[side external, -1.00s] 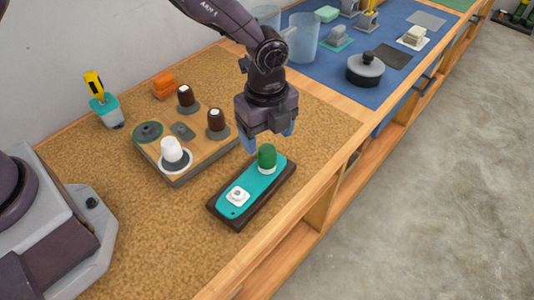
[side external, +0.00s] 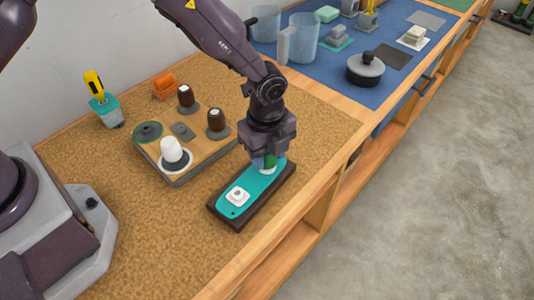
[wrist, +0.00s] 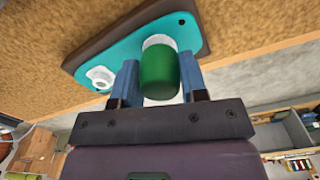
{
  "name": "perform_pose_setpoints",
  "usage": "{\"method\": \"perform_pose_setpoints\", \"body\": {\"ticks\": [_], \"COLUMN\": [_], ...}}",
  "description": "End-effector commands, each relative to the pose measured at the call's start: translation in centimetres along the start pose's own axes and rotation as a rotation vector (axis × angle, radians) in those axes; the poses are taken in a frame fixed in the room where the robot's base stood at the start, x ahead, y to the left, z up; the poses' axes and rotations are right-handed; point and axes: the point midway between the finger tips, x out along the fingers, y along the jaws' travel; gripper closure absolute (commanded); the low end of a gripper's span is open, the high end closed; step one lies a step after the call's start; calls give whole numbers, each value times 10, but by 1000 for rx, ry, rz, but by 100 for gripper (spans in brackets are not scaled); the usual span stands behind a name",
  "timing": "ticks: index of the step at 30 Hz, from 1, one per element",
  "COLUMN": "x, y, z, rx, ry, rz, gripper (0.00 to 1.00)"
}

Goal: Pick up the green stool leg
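The green stool leg (wrist: 159,73), with a white collar at its base, stands upright on a teal plate (side external: 232,201) set on a dark brown block. My gripper (side external: 265,160) is lowered over the leg and hides most of it in the side view. In the wrist view my gripper (wrist: 159,82) has one blue finger on each side of the leg. The fingers are apart, close beside the leg, and I see no clear grip on it.
A wooden board (side external: 190,171) with two brown-topped pegs and a white one stands to the left. A white fitting (side external: 238,195) sits on the teal plate's near end. A yellow-handled tool (side external: 95,83) and orange blocks (side external: 164,84) are behind. Cork is clear in front.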

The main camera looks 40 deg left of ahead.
Motion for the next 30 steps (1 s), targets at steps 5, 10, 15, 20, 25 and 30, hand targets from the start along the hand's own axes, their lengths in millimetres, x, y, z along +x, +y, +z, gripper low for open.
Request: {"method": "perform_pose_setpoints", "body": {"ticks": [5, 10, 15, 20, 25, 30], "x": [0, -3, -18, -47, -86, -108], "y": [0, 0, -1, 11, 43, 84], "z": [0, 0, 0, 2, 8, 15], "rx": [0, 0, 0, -2, -2, -1], "ry": [0, 0, 1, 1, 1, 0], "rz": [0, -1, -3, -3, -5, -3], "gripper": [84, 84, 84, 84, 84, 84]}}
